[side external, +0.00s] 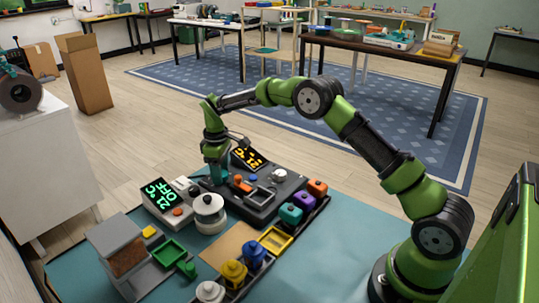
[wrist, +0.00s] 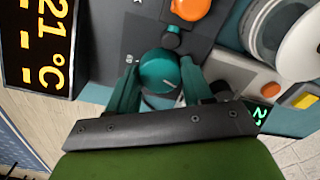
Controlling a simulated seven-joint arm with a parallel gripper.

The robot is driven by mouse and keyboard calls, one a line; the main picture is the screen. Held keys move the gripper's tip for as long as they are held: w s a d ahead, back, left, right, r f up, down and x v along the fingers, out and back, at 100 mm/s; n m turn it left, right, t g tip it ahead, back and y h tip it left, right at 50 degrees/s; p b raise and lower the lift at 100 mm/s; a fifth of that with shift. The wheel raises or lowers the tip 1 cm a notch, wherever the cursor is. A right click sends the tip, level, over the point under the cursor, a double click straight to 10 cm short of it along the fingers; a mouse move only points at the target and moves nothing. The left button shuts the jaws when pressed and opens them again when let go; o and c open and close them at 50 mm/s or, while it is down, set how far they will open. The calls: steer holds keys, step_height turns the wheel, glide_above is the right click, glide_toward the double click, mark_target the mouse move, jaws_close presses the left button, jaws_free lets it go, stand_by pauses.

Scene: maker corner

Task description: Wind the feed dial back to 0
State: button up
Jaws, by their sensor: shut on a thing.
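A round teal dial (wrist: 158,71) with a short white pointer line sits on a dark panel in the wrist view. I take it to be the feed dial; its label is not readable, and only a small pale mark shows beside it. My gripper (wrist: 160,67) has its two teal fingers on either side of the dial, shut on it. The white line points toward the right finger. In the side view my gripper (side external: 216,168) reaches down onto the dark machine (side external: 262,208), and it hides the dial there.
An amber display (wrist: 38,40) reading 21 °C lies left of the dial. An orange knob (wrist: 190,8) is close above it. A white round pot (side external: 208,212) and green display (side external: 163,197) stand near my gripper. Purple and teal blocks (side external: 291,213) line the machine's right side.

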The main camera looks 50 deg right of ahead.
steer(key=shift+n, duration=1.7)
steer(key=o, duration=1)
steer(key=shift+o, duration=0.2)
step_height(320, 180, up, 17)
